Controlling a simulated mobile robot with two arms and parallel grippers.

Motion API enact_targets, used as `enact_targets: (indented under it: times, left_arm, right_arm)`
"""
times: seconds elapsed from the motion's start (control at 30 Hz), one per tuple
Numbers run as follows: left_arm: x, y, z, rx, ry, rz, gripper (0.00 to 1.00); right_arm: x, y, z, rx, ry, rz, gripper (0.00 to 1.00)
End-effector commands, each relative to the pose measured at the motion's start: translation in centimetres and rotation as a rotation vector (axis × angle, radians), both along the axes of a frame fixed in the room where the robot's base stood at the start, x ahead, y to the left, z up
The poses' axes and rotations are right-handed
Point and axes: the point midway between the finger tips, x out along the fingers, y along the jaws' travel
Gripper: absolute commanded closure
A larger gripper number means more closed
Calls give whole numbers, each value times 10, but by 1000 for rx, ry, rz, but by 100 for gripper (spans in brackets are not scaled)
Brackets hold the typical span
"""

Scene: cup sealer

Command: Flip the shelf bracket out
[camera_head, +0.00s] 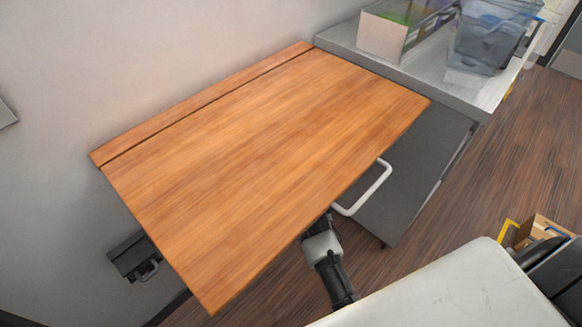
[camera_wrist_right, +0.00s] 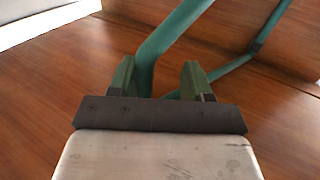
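The wooden shelf (camera_head: 260,165) is a flat board along the wall with a hinge seam near its wall edge. Its underside is hidden in the head view. In the right wrist view a teal bracket (camera_wrist_right: 172,38) has one thick bar running down towards my right gripper (camera_wrist_right: 157,80) and a thinner bar (camera_wrist_right: 230,66) further right. My right gripper is open, its fingers apart. The thick bar shows between them, close to the left finger; I cannot tell whether it touches. An arm of mine (camera_head: 327,262) reaches under the shelf's front edge. My left gripper is not in view.
A grey cabinet (camera_head: 412,165) stands right of the shelf, with containers (camera_head: 492,35) on top. A white bar (camera_head: 365,190) sticks out beside the shelf edge. A black wall fixture (camera_head: 135,255) is at lower left. Open floor (camera_head: 530,130) lies right.

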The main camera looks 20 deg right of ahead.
Motion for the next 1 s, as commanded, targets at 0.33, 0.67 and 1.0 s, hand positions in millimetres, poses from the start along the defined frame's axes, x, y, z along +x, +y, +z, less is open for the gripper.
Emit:
enact_targets:
  times: [0.33,0.67,1.0]
  left_arm:
    - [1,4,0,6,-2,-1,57]
    - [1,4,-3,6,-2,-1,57]
    - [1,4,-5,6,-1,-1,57]
  right_arm:
    - [-1,-1,0,-2,0,0,56]
    - [-37,2,-2,-2,3,1,56]
    - [-74,6,0,0,-1,4,56]
